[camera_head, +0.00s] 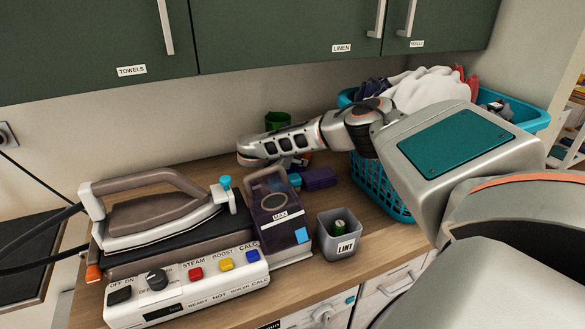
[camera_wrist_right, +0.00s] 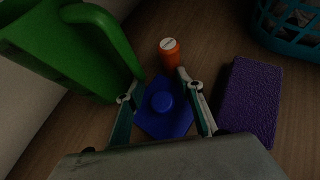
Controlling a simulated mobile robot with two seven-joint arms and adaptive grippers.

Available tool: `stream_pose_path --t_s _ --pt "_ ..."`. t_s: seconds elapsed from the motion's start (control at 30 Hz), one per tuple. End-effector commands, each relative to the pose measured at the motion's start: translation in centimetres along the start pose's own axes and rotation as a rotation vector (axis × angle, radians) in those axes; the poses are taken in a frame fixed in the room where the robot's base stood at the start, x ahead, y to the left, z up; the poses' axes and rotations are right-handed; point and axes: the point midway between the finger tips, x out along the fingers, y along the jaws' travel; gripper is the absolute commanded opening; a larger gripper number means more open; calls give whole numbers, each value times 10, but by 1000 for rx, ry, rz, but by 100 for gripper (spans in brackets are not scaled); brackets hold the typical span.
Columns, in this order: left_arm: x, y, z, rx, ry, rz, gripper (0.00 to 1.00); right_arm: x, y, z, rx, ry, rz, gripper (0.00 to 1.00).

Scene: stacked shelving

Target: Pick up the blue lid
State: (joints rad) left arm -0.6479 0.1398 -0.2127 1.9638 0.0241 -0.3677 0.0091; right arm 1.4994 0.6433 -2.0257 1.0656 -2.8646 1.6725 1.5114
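Whether either finger touches the lid cannot be told. My left gripper is not in view.
A green jug (camera_wrist_right: 75,45), an orange bottle (camera_wrist_right: 169,54) and a purple sponge (camera_wrist_right: 247,100) surround the lid. A steam iron (camera_head: 160,205), a dark water tank (camera_head: 283,228) and a grey lint bin (camera_head: 340,236) stand in front. A turquoise basket (camera_head: 378,190) is right.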

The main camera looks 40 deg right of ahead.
Motion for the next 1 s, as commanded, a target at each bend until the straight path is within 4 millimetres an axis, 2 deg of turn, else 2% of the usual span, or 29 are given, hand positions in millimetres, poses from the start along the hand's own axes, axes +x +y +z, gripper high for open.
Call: stream_pose_path --t_s 0.03,0.1,0.47,0.67,0.7,0.97,1.0 --pt "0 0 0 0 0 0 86 1 -2 -5 -5 7 -5 15" --pt "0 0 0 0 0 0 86 1 -2 -6 -6 8 -5 1" --pt "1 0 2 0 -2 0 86 2 -4 -9 -10 12 -8 0" --pt "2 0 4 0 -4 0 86 -4 -3 -1 -10 11 -6 0" --pt "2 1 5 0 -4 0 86 -6 -3 2 -10 11 -6 0" --pt "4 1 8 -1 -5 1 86 -41 -1 -20 -9 7 -1 0" --pt "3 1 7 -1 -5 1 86 -45 -2 -9 -2 6 -3 0"
